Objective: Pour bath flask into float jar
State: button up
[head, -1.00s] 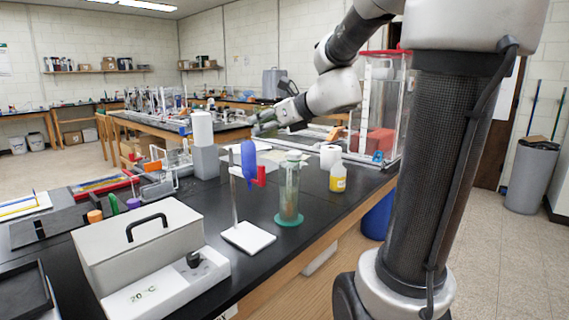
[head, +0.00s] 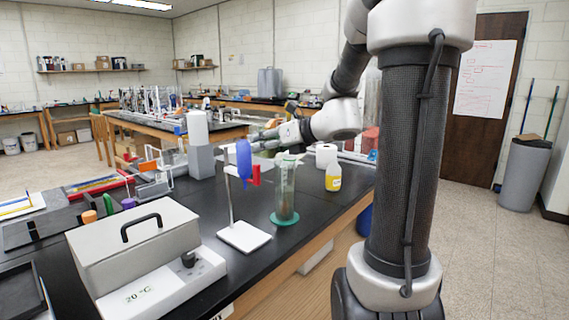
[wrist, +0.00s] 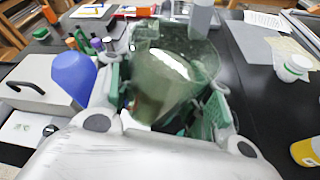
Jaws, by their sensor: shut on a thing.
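The float jar (head: 286,190) appears to be the tall clear cylinder on a green foot, upright on the black bench. My gripper (head: 260,139) is above the bench, behind the blue piece on the stand in the head view. In the wrist view its green-padded fingers are shut on a greenish, see-through glass vessel, which I take to be the bath flask (wrist: 165,92). The flask looks tilted, with its wide dark end away from the camera. In the head view I cannot make it out clearly. I cannot tell the jar apart in the wrist view.
A white stand (head: 243,237) with a red clamp holds a blue piece (head: 244,160) close by the jar; it also shows in the wrist view (wrist: 73,75). A yellow bottle (head: 333,178) stands to the right. A grey bath box (head: 135,245) fills the front left.

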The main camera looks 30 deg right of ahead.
aim_at(268, 154)
jog(key=f, duration=0.3)
jog(key=shift+w+d+m, duration=0.1)
jog(key=shift+d+m, duration=0.15)
jog(key=shift+m, duration=0.05)
jog(key=shift+w+d+r+m+y, duration=0.15)
jog(key=shift+d+r+m+y, duration=0.25)
jog(key=shift+y, duration=0.1)
jog(key=shift+w+d+r+m+y, duration=0.25)
jog(key=shift+d+r+m+y, duration=0.35)
jog(key=shift+m, duration=0.2)
jog(key=shift+d+r+m+y, duration=0.15)
jog(key=shift+r+m+y, duration=0.2)
jog(key=shift+m, duration=0.25)
jog(key=shift+f+m+y, duration=0.65)
jog(key=shift+m, duration=0.65)
dwell(2.1)
jog(key=shift+r+m+y+p, duration=0.3)
jog(key=shift+r+m, duration=0.1)
jog(key=shift+m, duration=0.3)
dwell(1.4)
